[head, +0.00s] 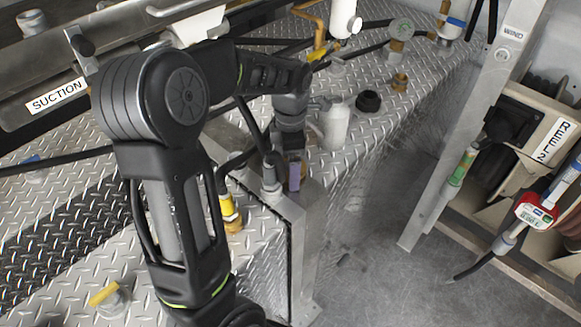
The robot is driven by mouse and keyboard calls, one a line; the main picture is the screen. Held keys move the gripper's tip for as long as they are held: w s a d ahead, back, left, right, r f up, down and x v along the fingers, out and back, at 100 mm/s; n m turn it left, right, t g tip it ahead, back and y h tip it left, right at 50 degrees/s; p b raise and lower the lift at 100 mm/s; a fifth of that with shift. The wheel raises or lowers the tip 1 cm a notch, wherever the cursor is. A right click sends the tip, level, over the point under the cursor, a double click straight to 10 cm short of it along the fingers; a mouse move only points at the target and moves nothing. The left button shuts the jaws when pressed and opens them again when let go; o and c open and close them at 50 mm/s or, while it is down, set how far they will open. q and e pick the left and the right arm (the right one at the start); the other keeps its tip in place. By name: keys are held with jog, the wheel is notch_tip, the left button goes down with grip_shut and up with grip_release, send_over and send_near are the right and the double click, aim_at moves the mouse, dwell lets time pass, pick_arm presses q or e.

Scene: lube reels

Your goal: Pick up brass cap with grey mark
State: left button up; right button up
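A small brass cap (400,82) stands on the diamond-plate deck right of centre. It is too small for me to make out a grey mark on it. My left arm reaches up and over the deck, and its gripper (290,175) points down near the deck's front edge, left of and nearer than the brass cap and well apart from it. The fingertips are partly hidden and small, so I cannot tell whether they are open. My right gripper is not in view.
A white bottle (335,125) and a black cap (368,101) stand between my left gripper and the brass cap. A brass fitting (396,46) with a pale green top stands behind. A metal post (470,140) rises at right, beside open floor (400,190).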

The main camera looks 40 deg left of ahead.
pick_arm(q)
jog(key=shift+c, duration=0.2)
jog(key=c, duration=1.5)
